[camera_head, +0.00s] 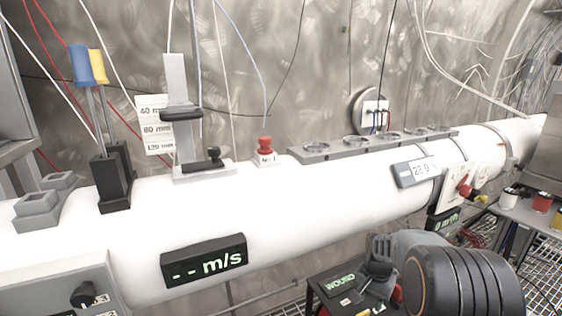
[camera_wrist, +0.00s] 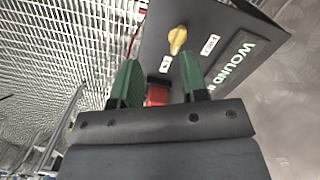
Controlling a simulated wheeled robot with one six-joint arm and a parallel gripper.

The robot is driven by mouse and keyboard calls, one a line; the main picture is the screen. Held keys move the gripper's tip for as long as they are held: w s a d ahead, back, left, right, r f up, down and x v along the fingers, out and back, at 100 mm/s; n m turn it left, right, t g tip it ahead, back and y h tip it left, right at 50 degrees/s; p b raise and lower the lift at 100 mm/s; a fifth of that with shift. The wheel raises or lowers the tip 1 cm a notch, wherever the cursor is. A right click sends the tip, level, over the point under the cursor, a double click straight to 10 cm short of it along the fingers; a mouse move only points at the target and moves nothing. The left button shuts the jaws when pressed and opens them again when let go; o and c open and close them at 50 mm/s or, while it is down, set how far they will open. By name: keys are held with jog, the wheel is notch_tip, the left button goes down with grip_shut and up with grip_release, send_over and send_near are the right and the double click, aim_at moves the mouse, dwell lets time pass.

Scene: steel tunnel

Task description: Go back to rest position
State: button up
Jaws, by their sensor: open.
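My gripper (camera_wrist: 158,78) shows in the wrist view with its two green fingers apart and nothing held between them. Beyond the fingers is a dark box (camera_wrist: 222,25) with a yellow knob (camera_wrist: 177,40) and a "WOUND" label. A red part (camera_wrist: 157,94) shows between the fingers, partly hidden by the gripper body; I cannot tell whether the fingers touch it. In the head view my arm is low at the right, beside the same dark box (camera_head: 322,290). The fingertips are hard to make out there.
A large white pipe (camera_head: 300,215) crosses the head view, carrying a "-- m/s" display (camera_head: 203,259), a red knob (camera_head: 264,146), a slotted rack (camera_head: 375,145) and a black holder (camera_head: 112,180) with blue and yellow handled tools. A side table with pots (camera_head: 542,200) stands right. Mesh flooring lies below.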

jog(key=s+a+r+n+t+p, duration=0.1)
jog(key=s+a+r+n+p, duration=0.1)
jog(key=s+r+p, duration=0.3)
jog(key=s+a+r+n+t+p, duration=0.1)
jog(key=s+a+r+n+p, duration=0.2)
jog(key=r, duration=1)
jog(key=s+a+r+n+t+p, duration=0.2)
jog(key=s+a+r+p, duration=0.2)
jog(key=s+r+p, duration=0.3)
notch_tip(320, 180, up, 3)
jog(key=shift+s+a+n, duration=0.15)
jog(key=shift+s+n, duration=0.25)
jog(key=shift+s, duration=0.6)
